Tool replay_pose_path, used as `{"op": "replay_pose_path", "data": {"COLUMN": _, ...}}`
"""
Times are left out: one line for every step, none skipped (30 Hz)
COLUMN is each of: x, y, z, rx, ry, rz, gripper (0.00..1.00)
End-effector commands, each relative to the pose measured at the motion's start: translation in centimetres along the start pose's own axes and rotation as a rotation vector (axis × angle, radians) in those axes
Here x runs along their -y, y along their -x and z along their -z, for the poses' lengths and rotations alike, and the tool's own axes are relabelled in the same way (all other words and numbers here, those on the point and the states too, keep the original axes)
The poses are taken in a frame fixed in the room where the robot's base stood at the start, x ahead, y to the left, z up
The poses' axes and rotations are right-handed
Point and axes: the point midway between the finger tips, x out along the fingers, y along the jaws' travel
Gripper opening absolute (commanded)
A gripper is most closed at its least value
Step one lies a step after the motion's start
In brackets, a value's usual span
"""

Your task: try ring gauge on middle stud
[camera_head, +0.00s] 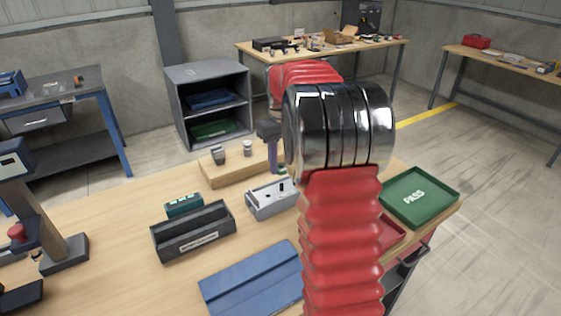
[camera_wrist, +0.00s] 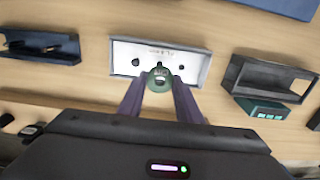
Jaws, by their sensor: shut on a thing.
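The light grey stud tray (camera_head: 262,208) stands on the wooden bench, right of the dark labelled box. In the wrist view, the tray (camera_wrist: 120,55) shows dark studs in a row, with the middle stud (camera_wrist: 158,66) just beyond the ring. My gripper (camera_head: 277,166) has purple fingers pointing down at the tray's far side. It is shut on the green ring gauge (camera_wrist: 159,78), which also shows small in the head view (camera_head: 283,170). The ring lines up roughly with the middle stud. I cannot tell whether it is above the stud or around it.
A dark labelled box (camera_head: 194,238) and a teal device (camera_head: 184,204) stand left of the tray. A wooden riser (camera_head: 228,175) is behind it. A blue tray (camera_head: 250,285) lies in front, a green PASS tray (camera_head: 432,207) at right. My arm hides part of the bench.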

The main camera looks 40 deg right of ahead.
Motion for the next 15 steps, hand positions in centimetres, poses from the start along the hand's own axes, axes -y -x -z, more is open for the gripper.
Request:
{"op": "replay_pose_path", "data": {"x": -0.1, "y": 0.0, "z": -0.1, "rx": 0.000, "ry": -0.002, "rz": 0.000, "gripper": 0.09}}
{"op": "replay_pose_path", "data": {"x": -0.1, "y": 0.0, "z": -0.1, "rx": 0.000, "ry": -0.002, "rz": 0.000, "gripper": 0.09}}
{"op": "replay_pose_path", "data": {"x": -0.1, "y": 0.0, "z": -0.2, "rx": 0.000, "ry": -0.002, "rz": 0.000, "gripper": 0.09}}
{"op": "replay_pose_path", "data": {"x": -0.1, "y": -0.1, "z": -0.2, "rx": 0.001, "ry": -0.002, "rz": 0.000, "gripper": 0.09}}
{"op": "replay_pose_path", "data": {"x": -0.1, "y": -0.2, "z": -0.2, "rx": 0.001, "ry": -0.002, "rz": 0.000, "gripper": 0.09}}
{"op": "replay_pose_path", "data": {"x": -0.1, "y": -0.4, "z": -0.2, "rx": 0.001, "ry": -0.003, "rz": 0.000, "gripper": 0.09}}
{"op": "replay_pose_path", "data": {"x": -0.1, "y": -0.5, "z": -0.2, "rx": 0.001, "ry": -0.003, "rz": 0.000, "gripper": 0.09}}
{"op": "replay_pose_path", "data": {"x": -0.1, "y": -0.7, "z": -0.2, "rx": 0.000, "ry": -0.003, "rz": 0.000, "gripper": 0.09}}
{"op": "replay_pose_path", "data": {"x": -0.1, "y": -0.9, "z": -0.2, "rx": 0.000, "ry": -0.003, "rz": 0.000, "gripper": 0.09}}
{"op": "replay_pose_path", "data": {"x": -0.1, "y": -1.1, "z": -0.2, "rx": 0.000, "ry": -0.003, "rz": 0.000, "gripper": 0.09}}
{"op": "replay_pose_path", "data": {"x": -0.1, "y": -1.4, "z": -0.2, "rx": 0.001, "ry": -0.003, "rz": 0.000, "gripper": 0.09}}
{"op": "replay_pose_path", "data": {"x": -0.1, "y": -1.7, "z": -0.2, "rx": 0.001, "ry": -0.003, "rz": 0.000, "gripper": 0.09}}
{"op": "replay_pose_path", "data": {"x": -0.1, "y": -1.9, "z": -0.2, "rx": 0.001, "ry": -0.003, "rz": 0.000, "gripper": 0.09}}
{"op": "replay_pose_path", "data": {"x": -0.1, "y": -2.2, "z": -0.2, "rx": 0.001, "ry": -0.003, "rz": 0.000, "gripper": 0.09}}
{"op": "replay_pose_path", "data": {"x": -0.1, "y": -2.5, "z": -0.2, "rx": 0.001, "ry": -0.003, "rz": 0.000, "gripper": 0.09}}
